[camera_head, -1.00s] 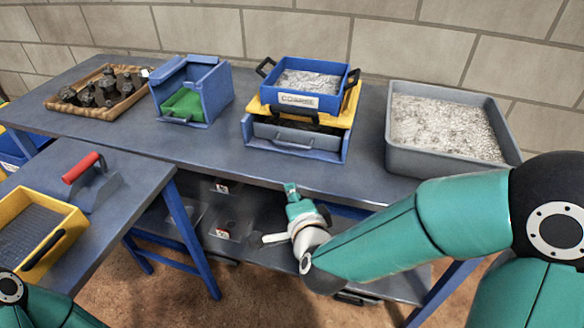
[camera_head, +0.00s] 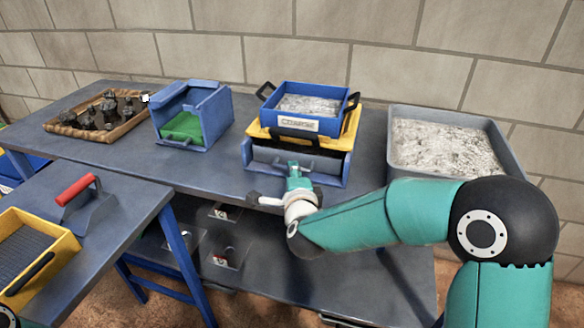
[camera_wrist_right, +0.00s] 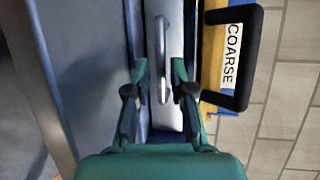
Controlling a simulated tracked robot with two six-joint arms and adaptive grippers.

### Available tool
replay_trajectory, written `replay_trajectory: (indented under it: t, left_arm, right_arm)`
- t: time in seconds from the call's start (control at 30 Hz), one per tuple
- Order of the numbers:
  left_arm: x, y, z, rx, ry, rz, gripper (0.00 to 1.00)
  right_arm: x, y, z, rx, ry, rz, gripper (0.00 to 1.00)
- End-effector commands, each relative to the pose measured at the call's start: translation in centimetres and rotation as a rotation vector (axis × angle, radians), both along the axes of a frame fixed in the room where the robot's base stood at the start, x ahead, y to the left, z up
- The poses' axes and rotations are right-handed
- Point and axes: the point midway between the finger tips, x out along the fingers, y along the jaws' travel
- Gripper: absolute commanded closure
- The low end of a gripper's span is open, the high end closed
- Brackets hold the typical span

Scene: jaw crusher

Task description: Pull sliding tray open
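The sliding tray (camera_head: 268,157) is a grey drawer with a bar handle on its front, set low in a blue housing (camera_head: 248,147). It looks pushed in. My right gripper (camera_head: 295,168) is in front of the tray's right part and hides some of it. In the right wrist view, the gripper (camera_wrist_right: 158,66) is open, with the tray's handle (camera_wrist_right: 163,57) reaching in between its fingertips. The fingers are not closed on the handle, and I cannot tell if they touch it. My left gripper is not in view.
Above the tray sit a yellow sieve (camera_head: 347,141) and a blue sieve marked COARSE (camera_head: 337,125). A grey bin of gravel (camera_head: 400,160) is to the right, a blue box with green inside (camera_head: 215,112) to the left. The bench edge (camera_head: 215,178) runs in front.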

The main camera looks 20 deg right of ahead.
Motion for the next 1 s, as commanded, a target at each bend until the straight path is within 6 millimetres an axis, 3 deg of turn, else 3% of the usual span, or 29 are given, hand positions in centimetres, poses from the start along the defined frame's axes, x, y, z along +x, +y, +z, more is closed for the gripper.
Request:
replay_trajectory:
  t: [0.2, 0.57, 0.73, 1.0]
  left_arm:
    - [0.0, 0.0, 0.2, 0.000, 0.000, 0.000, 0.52]
    - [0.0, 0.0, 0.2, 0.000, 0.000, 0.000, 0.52]
    - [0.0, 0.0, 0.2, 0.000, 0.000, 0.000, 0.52]
    - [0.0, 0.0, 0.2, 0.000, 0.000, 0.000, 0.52]
  right_arm:
    - [2.5, -0.5, -0.6, -0.001, 0.001, 0.000, 0.77]
    - [3.1, -0.8, -0.6, 0.000, 0.000, -0.001, 0.77]
    - [3.1, -0.8, -0.6, -0.001, 0.000, -0.001, 1.00]
    - [3.1, -0.7, -0.7, -0.001, 0.002, -0.001, 1.00]
